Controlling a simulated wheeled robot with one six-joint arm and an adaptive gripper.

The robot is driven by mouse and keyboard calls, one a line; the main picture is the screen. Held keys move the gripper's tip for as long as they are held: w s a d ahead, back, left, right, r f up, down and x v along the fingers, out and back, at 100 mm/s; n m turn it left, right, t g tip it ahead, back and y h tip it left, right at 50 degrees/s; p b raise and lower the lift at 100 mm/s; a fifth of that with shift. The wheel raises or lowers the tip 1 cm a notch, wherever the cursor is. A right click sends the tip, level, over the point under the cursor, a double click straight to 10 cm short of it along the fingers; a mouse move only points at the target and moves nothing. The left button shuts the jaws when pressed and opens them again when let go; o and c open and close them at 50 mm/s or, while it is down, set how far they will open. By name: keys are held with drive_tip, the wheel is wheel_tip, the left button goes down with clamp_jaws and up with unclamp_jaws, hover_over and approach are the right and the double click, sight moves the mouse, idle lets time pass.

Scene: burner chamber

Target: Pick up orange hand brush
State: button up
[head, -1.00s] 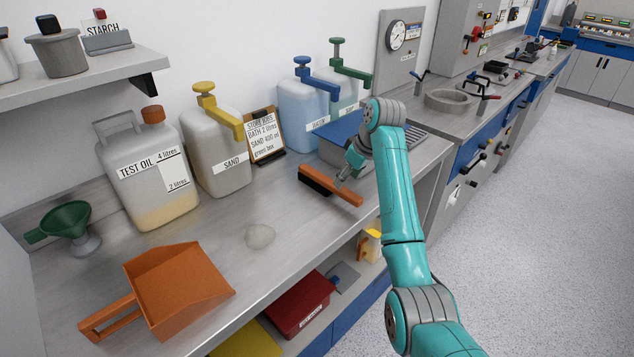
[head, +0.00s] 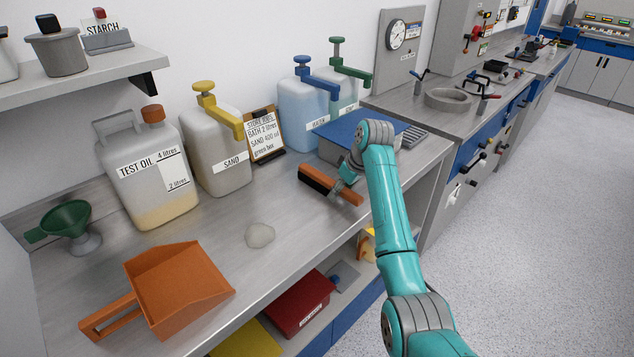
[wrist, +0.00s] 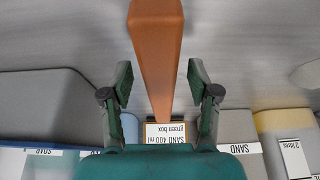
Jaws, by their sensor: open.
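The orange hand brush (head: 331,186) lies on the steel bench with its dark bristles facing the wall side and its handle toward the bench's front edge. In the wrist view the orange brush (wrist: 157,50) runs lengthwise between the two fingers. My gripper (head: 343,178) is at the brush in the head view, partly hidden by my arm. In the wrist view my gripper (wrist: 160,84) is open, with a green finger on each side of the brush and a gap on both sides. I cannot tell how far the fingers reach down past it.
An orange dustpan (head: 178,285) and a pale sand patch (head: 260,235) are on the bench at left. A sand container (head: 216,155), a note board (head: 265,137) and a water container (head: 301,113) stand behind. A blue-lidded box (head: 355,133) is close behind my gripper.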

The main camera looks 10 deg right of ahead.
drive_tip(key=shift+f, duration=0.25)
idle(0.4)
clamp_jaws()
